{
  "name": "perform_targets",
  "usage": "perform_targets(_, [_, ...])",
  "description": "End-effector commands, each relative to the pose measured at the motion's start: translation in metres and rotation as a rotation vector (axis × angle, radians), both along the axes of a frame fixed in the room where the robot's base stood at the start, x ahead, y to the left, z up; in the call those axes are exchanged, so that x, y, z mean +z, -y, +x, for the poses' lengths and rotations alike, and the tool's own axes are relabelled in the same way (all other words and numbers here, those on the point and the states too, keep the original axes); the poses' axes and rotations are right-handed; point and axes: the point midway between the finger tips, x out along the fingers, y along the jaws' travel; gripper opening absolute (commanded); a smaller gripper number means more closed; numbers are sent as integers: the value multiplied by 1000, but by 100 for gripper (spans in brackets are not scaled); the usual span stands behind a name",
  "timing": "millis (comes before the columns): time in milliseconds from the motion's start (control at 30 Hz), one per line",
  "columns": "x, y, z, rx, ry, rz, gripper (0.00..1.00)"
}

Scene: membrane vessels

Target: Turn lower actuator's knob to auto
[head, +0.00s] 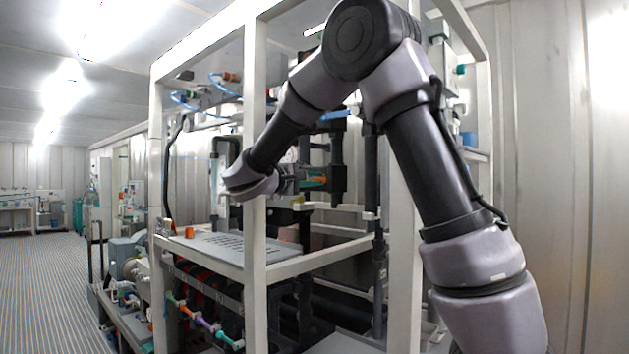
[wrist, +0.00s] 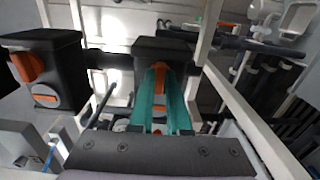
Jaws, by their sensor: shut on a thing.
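My gripper (wrist: 160,98) has teal fingers and reaches a dark box-shaped actuator (wrist: 175,46) in the wrist view. The fingers are shut on an orange knob (wrist: 160,72) on its face; they hide part of it, and I cannot read its setting. A second dark actuator (wrist: 62,50) stands to the left, with a round orange knob (wrist: 28,67) and a smaller orange part (wrist: 45,96). In the head view my gripper (head: 316,181) is small, at a dark box (head: 338,179) inside the frame. I cannot tell which actuator is the lower one.
A white frame post (head: 256,150) stands close in front of my forearm. A grey perforated shelf (head: 225,246) lies below it. Dark pipes (head: 369,170) run upright behind the arm. A pale beam (wrist: 245,115) passes right of my gripper. The aisle floor (head: 45,275) at the left is clear.

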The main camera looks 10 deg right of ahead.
Motion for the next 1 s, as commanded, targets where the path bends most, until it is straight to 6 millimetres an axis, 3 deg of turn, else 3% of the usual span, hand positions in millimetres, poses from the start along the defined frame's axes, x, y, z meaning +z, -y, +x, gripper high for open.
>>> perform_targets(533, [-1, 0, -1, -1, 21, 17, 0])
perform_targets(600, [-1, 0, 0, -1, 21, 17, 34])
perform_targets(633, [-1, 0, 0, -1, 21, 17, 45])
perform_targets(1000, [-1, -3, -2, 0, 22, 16, 45])
